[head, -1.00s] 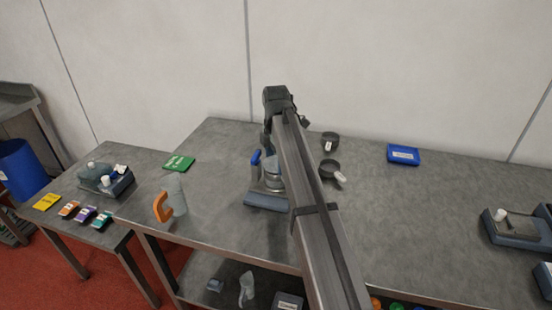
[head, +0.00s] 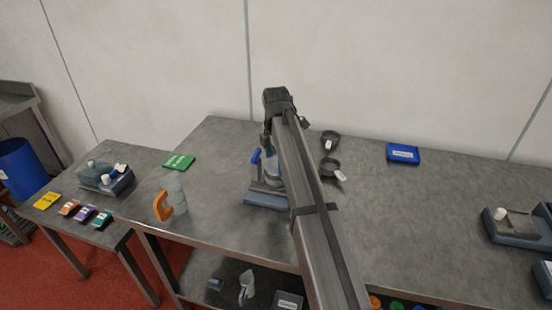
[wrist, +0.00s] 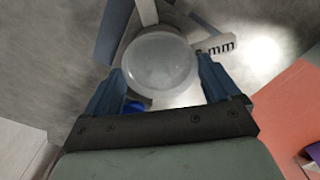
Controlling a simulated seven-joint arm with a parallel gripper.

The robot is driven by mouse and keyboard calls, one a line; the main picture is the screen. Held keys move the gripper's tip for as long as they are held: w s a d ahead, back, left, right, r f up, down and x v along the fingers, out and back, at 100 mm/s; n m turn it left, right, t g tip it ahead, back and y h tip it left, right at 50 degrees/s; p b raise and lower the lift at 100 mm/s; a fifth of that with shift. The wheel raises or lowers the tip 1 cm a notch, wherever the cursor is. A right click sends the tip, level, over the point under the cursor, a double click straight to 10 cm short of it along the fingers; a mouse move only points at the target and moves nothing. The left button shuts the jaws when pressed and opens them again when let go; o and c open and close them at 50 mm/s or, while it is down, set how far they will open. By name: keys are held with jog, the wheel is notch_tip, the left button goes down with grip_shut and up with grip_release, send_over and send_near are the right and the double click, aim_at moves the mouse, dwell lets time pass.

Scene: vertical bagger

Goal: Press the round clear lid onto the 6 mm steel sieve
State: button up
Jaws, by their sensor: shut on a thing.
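My gripper (wrist: 161,70) has its two blue fingers on either side of the round clear lid (wrist: 158,62), shut on it. The lid looks like a pale, translucent disc seen from above. A tag reading "6 mm" (wrist: 215,47) shows just beyond the lid at the right. The lid hides most of what lies under it, so I cannot tell whether it touches the sieve. In the head view, a grey-blue stand (head: 266,200) with a blue knob holds a pale round vessel (head: 271,177) beside my arm. My arm hides the fingers and lid there.
Two dark round cups with white tags (head: 330,138) (head: 330,165) stand right of my arm. A blue labelled box (head: 403,153) is farther right. An orange-handled clear jug (head: 172,195) and a green card (head: 179,162) are at left. The bench's right middle is clear.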

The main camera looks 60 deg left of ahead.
jog(key=shift+f, duration=0.15)
jog(key=o, duration=0.8)
jog(key=shift+c, duration=0.2)
jog(key=shift+r, duration=3.5)
